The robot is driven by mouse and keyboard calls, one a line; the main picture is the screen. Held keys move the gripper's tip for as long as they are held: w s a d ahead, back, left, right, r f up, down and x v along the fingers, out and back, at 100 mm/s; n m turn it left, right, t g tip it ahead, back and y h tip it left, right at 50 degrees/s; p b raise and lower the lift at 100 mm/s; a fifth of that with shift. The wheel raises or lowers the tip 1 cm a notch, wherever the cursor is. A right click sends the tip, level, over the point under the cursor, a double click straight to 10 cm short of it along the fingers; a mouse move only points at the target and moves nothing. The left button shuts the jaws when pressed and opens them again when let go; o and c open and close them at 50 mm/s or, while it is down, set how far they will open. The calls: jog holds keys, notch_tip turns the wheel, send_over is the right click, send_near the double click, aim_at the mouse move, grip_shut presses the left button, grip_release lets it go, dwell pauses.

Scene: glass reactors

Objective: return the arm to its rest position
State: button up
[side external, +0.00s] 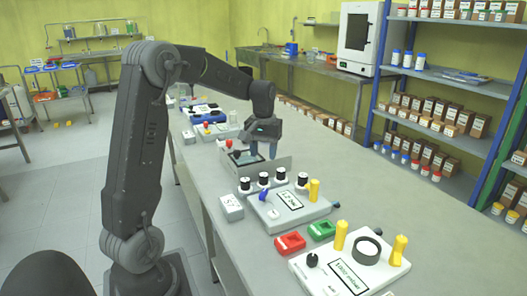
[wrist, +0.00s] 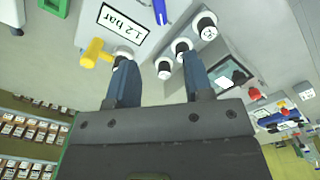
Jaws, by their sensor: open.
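My gripper (side external: 262,150) hangs at the end of my dark grey arm, above the long grey bench, behind the row of black-and-white knobs. Its two blue fingers are apart with nothing between them; they also show in the wrist view (wrist: 158,75). In the wrist view the same "1.2 bar" label (wrist: 122,22) appears upside down beyond the fingers.
Nearer on the bench (side external: 400,185) are a red block (side external: 290,243), a green block (side external: 322,230) and a white device with a black ring (side external: 367,250). A panel with a screen (side external: 245,157) stands close to the gripper. Shelves (side external: 440,80) stand right; the bench's right side is clear.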

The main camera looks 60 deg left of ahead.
jog(key=s+d+r+m+t, duration=0.1)
jog(key=s+d+r+m, duration=0.15)
jog(key=d, duration=0.45)
jog(key=s+d+r+m+t, duration=0.2)
jog(key=s+d, duration=0.2)
jog(key=d, duration=0.2)
jog(key=s+d+r+m+t, duration=0.1)
jog(key=s+d+r+m, duration=0.15)
jog(key=d, duration=0.45)
jog(key=s+d+f+m+t, duration=0.1)
jog(key=s+d+m, duration=0.1)
jog(key=s+d, duration=0.3)
jog(key=s, duration=0.2)
jog(key=shift+s+f+t, duration=0.15)
jog(key=shift+s+t, duration=0.15)
jog(key=shift+s, duration=0.05)
